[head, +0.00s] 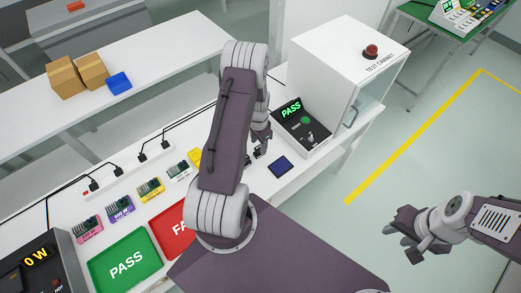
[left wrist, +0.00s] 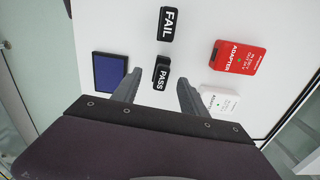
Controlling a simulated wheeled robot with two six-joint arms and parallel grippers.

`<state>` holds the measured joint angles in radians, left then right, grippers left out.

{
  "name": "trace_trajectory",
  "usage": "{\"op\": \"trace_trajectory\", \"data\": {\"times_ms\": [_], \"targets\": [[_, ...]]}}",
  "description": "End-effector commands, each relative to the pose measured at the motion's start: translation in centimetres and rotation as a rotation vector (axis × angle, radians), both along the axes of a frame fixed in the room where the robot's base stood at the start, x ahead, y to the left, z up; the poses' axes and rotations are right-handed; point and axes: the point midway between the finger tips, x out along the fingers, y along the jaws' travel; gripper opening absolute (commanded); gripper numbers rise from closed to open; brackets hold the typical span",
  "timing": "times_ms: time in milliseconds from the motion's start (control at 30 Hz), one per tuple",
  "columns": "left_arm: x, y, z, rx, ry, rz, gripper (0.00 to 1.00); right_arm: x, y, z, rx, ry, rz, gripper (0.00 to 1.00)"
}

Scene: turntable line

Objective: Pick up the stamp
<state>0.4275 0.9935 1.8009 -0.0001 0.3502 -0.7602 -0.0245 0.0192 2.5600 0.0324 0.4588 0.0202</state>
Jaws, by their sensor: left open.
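Two black stamps stand on the white table in the left wrist view: one labelled PASS (left wrist: 161,75) and one labelled FAIL (left wrist: 167,24). My left gripper (left wrist: 159,88) is open, with the PASS stamp in line with the gap between its fingers; I cannot tell how far above it the fingers are. The FAIL stamp is farther out, beyond the fingertips. In the head view my left arm largely hides this gripper and the stamps. A blue ink pad (left wrist: 109,71) lies left of the fingers, also visible in the head view (head: 281,166). My right gripper (head: 412,228) is over the floor, away from the table.
A red adapter (left wrist: 234,57) and a white adapter (left wrist: 220,101) lie right of the fingers. A green PASS tray (head: 128,263), a red FAIL tray (head: 165,232), a tester with a green PASS display (head: 301,128) and a white test cabinet (head: 335,62) surround the arm.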

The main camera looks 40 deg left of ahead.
Motion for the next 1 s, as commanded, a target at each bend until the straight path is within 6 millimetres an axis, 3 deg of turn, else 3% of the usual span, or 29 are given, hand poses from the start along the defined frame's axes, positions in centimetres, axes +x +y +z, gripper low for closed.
{"op": "trace_trajectory", "data": {"times_ms": [267, 533, 800, 1000], "targets": [[0.2, 0.0, -1.7, 0.001, -0.001, 0.000, 0.51, 0.0, 0.0, 0.7, 0.000, 0.000, 0.000, 0.36], [0.6, -0.2, -5.9, 0.001, -0.001, 0.001, 0.51, 0.0, 0.0, 2.1, 0.000, 0.000, 0.000, 0.36], [0.7, -0.1, -6.5, 0.001, -0.003, 0.000, 0.51, 0.0, 0.0, 2.0, 0.000, 0.000, 0.000, 0.36], [0.6, -0.2, -6.4, 0.001, -0.003, 0.000, 0.00, 0.0, 0.0, 2.0, 0.000, 0.000, 0.000, 0.36]]}}
